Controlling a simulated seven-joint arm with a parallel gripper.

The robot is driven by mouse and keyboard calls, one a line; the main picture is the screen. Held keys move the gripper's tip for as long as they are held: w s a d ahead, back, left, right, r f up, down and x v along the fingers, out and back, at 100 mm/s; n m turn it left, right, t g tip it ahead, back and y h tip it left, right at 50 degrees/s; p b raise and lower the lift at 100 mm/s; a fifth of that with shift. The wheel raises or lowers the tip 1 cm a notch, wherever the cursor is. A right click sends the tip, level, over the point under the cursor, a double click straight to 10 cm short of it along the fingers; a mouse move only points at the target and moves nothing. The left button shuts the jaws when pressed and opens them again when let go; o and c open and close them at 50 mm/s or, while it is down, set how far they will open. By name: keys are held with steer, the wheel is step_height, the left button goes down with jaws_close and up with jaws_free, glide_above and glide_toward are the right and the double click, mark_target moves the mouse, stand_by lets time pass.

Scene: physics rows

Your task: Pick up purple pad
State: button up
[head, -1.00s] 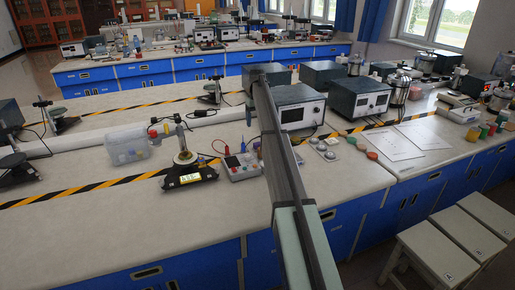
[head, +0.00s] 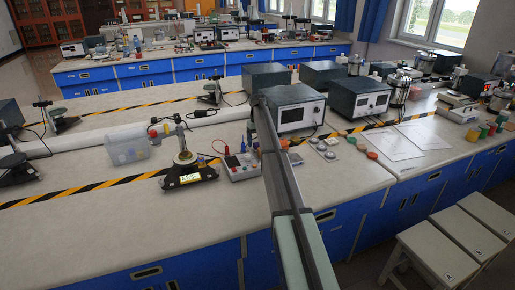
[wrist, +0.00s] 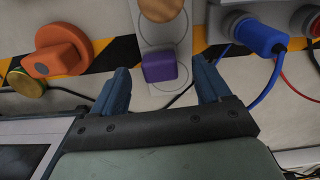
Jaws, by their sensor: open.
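The purple pad (wrist: 160,67) is a small block with rounded edges in the wrist view. It rests on a pale grey strip with circles drawn on it. My gripper (wrist: 161,72) is open, and its two blue fingers stand apart on the left and right of the pad. A gap shows on both sides, and the jaws are empty. How far the fingertips are above the strip is hard to tell. In the head view my arm covers that part of the bench, and I cannot make out the pad there.
In the wrist view a wooden round piece (wrist: 161,9) lies just beyond the pad. An orange knob (wrist: 60,52) is at left, and a blue plug (wrist: 258,36) with its cable is at right. In the head view, instrument boxes (head: 298,108) stand right beside my arm.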

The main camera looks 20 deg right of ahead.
step_height(320, 180, down, 2)
steer(key=shift+c, duration=0.2)
steer(key=c, duration=1.1)
